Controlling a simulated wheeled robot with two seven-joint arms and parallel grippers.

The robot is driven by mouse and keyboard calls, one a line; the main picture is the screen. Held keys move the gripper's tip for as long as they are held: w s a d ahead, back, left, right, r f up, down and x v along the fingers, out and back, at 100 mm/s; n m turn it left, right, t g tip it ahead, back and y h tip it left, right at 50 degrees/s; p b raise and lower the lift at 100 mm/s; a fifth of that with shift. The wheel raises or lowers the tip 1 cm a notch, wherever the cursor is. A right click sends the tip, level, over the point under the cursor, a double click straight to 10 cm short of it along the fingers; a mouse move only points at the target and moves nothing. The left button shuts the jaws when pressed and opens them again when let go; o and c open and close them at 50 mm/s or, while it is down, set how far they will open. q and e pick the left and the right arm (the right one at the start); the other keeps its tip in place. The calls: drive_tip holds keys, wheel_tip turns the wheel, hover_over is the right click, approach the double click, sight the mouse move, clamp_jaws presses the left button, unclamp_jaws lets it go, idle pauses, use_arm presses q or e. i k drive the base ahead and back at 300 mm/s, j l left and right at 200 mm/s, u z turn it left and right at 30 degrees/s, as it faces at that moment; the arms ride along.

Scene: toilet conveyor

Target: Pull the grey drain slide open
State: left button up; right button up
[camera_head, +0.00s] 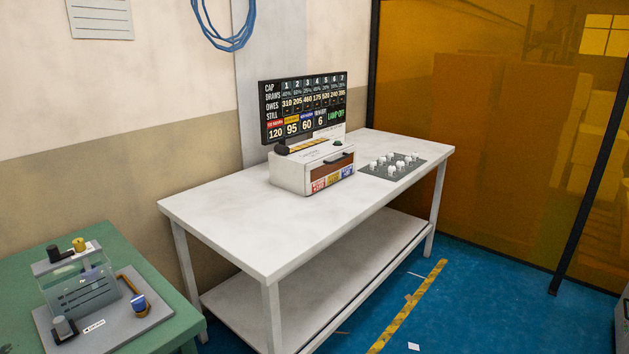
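A clear tank (79,289) stands on a grey base plate (140,325) at the lower left. A small dark grey block (63,327) sits at the plate's front left, beside a small white label (94,326) too small to read. This block may be the grey drain slide, but I cannot tell for sure, nor whether it is open. A black knob (54,253) and a yellow knob (79,244) are on top of the tank. A blue-topped cup (139,302) stands at its right, by a brown bar (127,284). Neither of my grippers is in view.
The unit stands on a green table (140,268). A white table (225,215) with a lower shelf carries a white box (290,176), a display board (302,108) and a grey mat (378,172) with several white pieces. Blue floor (470,300) is mostly clear.

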sight(63, 328)
drive_tip(key=u, duration=1.3)
